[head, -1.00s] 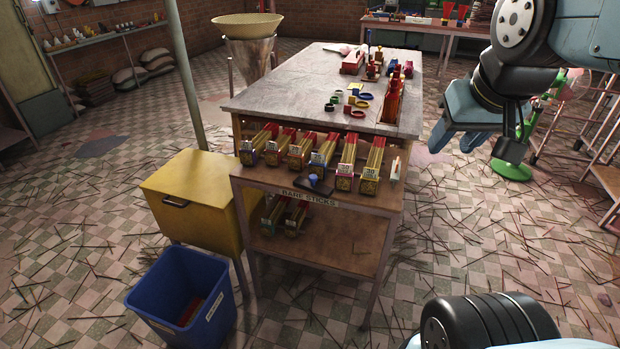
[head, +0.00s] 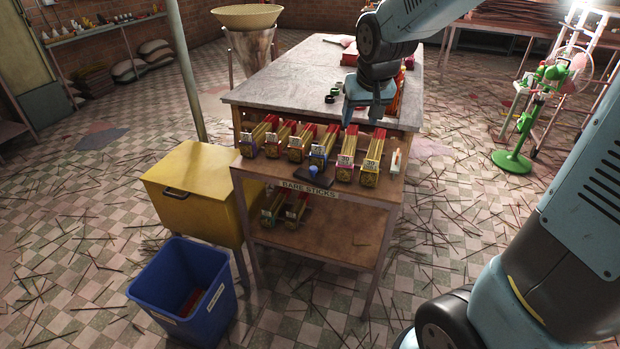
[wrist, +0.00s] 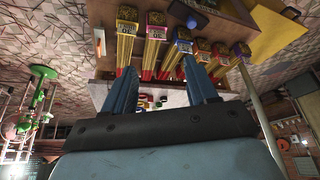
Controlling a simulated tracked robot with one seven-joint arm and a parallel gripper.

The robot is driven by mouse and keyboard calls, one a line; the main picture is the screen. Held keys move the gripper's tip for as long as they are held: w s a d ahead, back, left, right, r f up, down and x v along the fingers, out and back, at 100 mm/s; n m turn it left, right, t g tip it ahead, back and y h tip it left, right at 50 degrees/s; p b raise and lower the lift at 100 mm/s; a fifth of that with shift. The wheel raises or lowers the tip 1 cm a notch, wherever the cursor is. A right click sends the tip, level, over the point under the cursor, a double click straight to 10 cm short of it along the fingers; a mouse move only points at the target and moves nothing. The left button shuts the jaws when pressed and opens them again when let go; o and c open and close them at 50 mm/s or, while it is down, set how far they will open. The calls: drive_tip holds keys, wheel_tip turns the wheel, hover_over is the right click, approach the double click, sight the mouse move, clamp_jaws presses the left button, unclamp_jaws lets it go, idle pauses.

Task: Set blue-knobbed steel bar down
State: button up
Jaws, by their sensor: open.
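The dark bar with a blue knob (head: 313,172) lies flat at the front edge of the upper shelf, in front of the bundled sticks. In the wrist view its blue knob (wrist: 192,21) shows near the top, beyond the fingertips. My gripper (head: 368,118) hangs over the near right part of the grey tabletop, behind and above the bundles. In the wrist view its two blue fingers (wrist: 158,74) are apart with nothing between them. The gripper is clear of the bar.
More bundles lie below. A yellow cabinet (head: 195,185) and a blue bin (head: 185,285) stand at left. The grey table (head: 290,85) holds small items.

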drive_tip(key=n, duration=0.1)
approach(313, 167)
drive_tip(key=x, duration=0.3)
drive_tip(key=shift+a+f, duration=0.15)
drive_tip(key=shift+a, duration=0.05)
drive_tip(key=x, duration=0.4)
drive_tip(key=shift+d, duration=0.25)
drive_tip(key=shift+w+a+f, duration=0.1)
drive_tip(key=shift+w+f, duration=0.2)
drive_tip(key=shift+f, duration=0.3)
drive_tip(key=shift+c, duration=0.5)
clamp_jaws()
